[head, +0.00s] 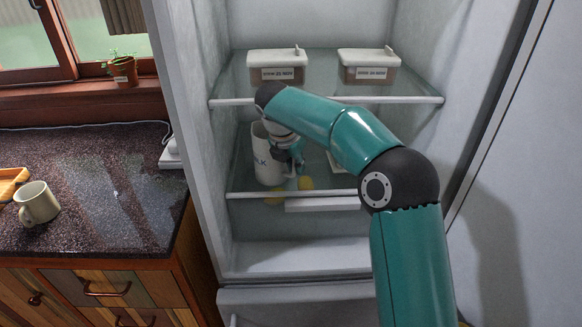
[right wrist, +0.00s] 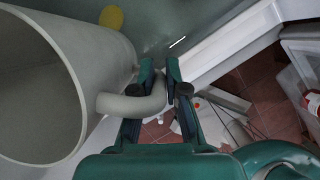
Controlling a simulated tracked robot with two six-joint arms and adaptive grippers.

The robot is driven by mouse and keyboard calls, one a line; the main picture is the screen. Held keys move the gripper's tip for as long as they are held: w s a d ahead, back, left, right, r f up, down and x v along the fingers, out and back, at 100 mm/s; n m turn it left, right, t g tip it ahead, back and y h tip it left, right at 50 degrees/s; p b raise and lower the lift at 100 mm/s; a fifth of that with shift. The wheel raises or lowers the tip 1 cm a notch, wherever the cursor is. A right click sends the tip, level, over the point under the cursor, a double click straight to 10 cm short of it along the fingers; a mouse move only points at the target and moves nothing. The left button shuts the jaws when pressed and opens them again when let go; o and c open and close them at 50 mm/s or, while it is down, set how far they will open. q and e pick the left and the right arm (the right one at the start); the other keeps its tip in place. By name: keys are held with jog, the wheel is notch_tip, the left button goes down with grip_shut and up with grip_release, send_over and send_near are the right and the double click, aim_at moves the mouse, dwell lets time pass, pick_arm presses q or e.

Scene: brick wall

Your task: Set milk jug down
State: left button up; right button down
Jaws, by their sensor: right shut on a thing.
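The white milk jug (head: 268,162) is inside the open fridge, upright at the left of the lower glass shelf (head: 330,190); I cannot tell whether its base touches the glass. In the right wrist view the jug (right wrist: 100,45) fills the left side, with its open mouth at the far left. My right gripper (head: 294,160) is shut on the jug's handle. The fingers (right wrist: 165,95) close around the curved handle in the right wrist view. My forearm hides part of the shelf in the head view. My left gripper is not in view.
Two lidded containers (head: 277,68) (head: 369,68) stand on the upper shelf. A mug (head: 37,203) stands on the counter (head: 110,190) at left.

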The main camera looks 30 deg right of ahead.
jog(key=c, duration=1.2)
grip_release()
